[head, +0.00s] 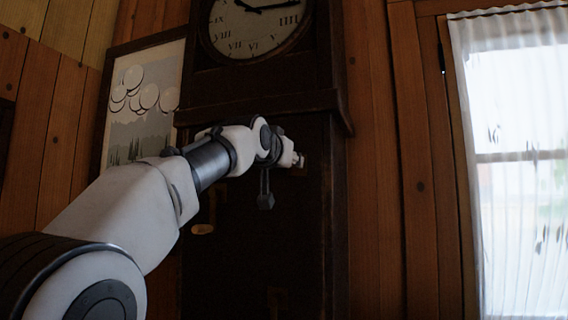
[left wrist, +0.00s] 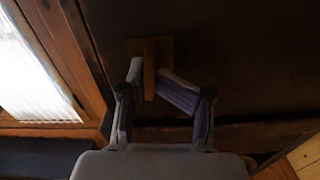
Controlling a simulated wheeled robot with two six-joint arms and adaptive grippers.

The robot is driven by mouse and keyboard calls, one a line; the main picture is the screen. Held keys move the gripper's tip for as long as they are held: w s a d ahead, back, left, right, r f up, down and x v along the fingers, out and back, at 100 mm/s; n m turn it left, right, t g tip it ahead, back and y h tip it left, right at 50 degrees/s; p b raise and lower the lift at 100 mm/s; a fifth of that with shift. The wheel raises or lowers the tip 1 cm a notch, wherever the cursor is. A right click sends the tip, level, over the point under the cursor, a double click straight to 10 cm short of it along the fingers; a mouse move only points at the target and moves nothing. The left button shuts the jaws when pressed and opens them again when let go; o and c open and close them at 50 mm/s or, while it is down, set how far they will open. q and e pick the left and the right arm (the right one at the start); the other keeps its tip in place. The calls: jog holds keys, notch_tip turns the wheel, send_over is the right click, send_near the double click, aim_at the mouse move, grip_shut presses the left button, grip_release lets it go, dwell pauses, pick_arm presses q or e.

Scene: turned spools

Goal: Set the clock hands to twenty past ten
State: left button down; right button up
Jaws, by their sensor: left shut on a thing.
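The clock face (head: 238,34) with Roman numerals is at the top of the head view, its upper part cut off by the picture edge. One dark hand (head: 282,6) points right, a little above the IIII. A second, shorter-looking hand points up and left. My left gripper (head: 299,160) is at the dark clock case (head: 255,103), below the face. In the left wrist view its fingers (left wrist: 153,88) are shut on a wooden-looking handle (left wrist: 149,68) on a square plate. My right gripper is in neither view.
A brass-coloured fitting (head: 203,229) is on the case below my left arm. A framed picture (head: 140,100) hangs at the left. A curtained window (head: 515,160) is at the right. Wood panelling lies between case and window.

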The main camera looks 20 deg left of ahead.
pick_arm(q)
jog(key=m, duration=0.3)
jog(key=shift+s+d+f+m, duration=0.2)
jog(key=shift+d+m, duration=0.1)
jog(key=shift+m, duration=0.1)
jog(key=shift+s+d, duration=0.1)
jog(key=shift+d, duration=0.05)
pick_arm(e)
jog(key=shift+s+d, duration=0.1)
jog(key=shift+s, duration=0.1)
pick_arm(q)
jog(key=shift+s+d+r+m, duration=0.1)
jog(key=shift+s+r+m, duration=0.1)
jog(key=shift+r+m, duration=0.1)
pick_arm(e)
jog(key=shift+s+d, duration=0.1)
pick_arm(q)
jog(key=c, duration=1.3)
grip_release()
jog(key=shift+w, duration=0.1)
jog(key=shift+c, duration=0.2)
jog(key=shift+o, duration=0.4)
jog(key=shift+w+f, duration=0.25)
jog(key=shift+w, duration=0.25)
jog(key=shift+w+f, duration=0.2)
jog(key=shift+w, duration=0.25)
jog(key=s, duration=0.7)
jog(key=shift+s, duration=0.35)
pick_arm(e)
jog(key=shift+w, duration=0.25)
